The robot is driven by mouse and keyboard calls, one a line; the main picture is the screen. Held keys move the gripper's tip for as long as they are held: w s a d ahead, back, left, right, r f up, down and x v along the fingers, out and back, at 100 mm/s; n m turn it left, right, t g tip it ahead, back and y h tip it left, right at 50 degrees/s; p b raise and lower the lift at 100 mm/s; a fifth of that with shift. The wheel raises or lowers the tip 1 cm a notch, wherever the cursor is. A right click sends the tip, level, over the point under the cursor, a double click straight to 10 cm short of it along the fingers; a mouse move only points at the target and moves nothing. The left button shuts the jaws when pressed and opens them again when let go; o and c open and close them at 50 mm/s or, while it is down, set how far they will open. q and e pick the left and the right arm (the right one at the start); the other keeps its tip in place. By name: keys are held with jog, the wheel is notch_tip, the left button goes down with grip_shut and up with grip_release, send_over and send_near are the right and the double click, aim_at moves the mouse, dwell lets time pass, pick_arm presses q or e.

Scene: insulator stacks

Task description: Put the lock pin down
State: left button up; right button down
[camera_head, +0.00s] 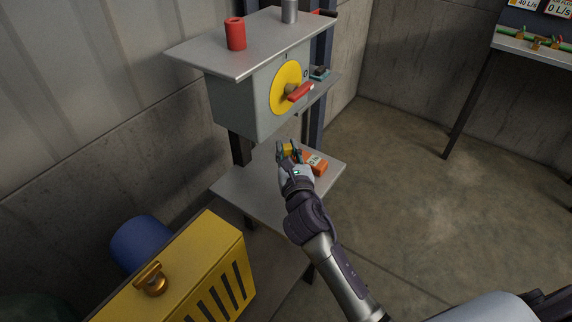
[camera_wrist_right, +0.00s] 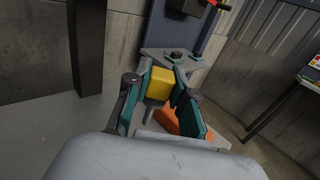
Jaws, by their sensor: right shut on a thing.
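A small yellow piece with a grey stem below it, likely the lock pin (camera_wrist_right: 159,84), sits between the fingers of my right gripper (camera_wrist_right: 159,88). In the head view the right gripper (camera_head: 288,149) is over the lower grey shelf (camera_head: 245,190), and the yellow pin (camera_head: 286,150) shows between its fingertips. The gripper is shut on it. I cannot tell whether the pin touches the shelf. My left gripper is not in view.
An orange object (camera_head: 315,162) with a pale label lies on the shelf just right of the gripper. Above stands a grey box with a yellow disc (camera_head: 279,88) and red handle (camera_head: 300,92). A red cylinder (camera_head: 235,34) stands on the top plate. A yellow cabinet (camera_head: 215,255) is at lower left.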

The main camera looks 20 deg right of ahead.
jog(key=shift+w+a+f, duration=0.15)
jog(key=shift+w+f, duration=0.05)
jog(key=shift+f, duration=0.05)
notch_tip(320, 180, down, 3)
jog(key=shift+r+b, duration=0.1)
jog(key=shift+b, duration=0.6)
jog(key=shift+f, duration=0.5)
jog(key=shift+f, duration=0.15)
jog(key=c, duration=1)
grip_release()
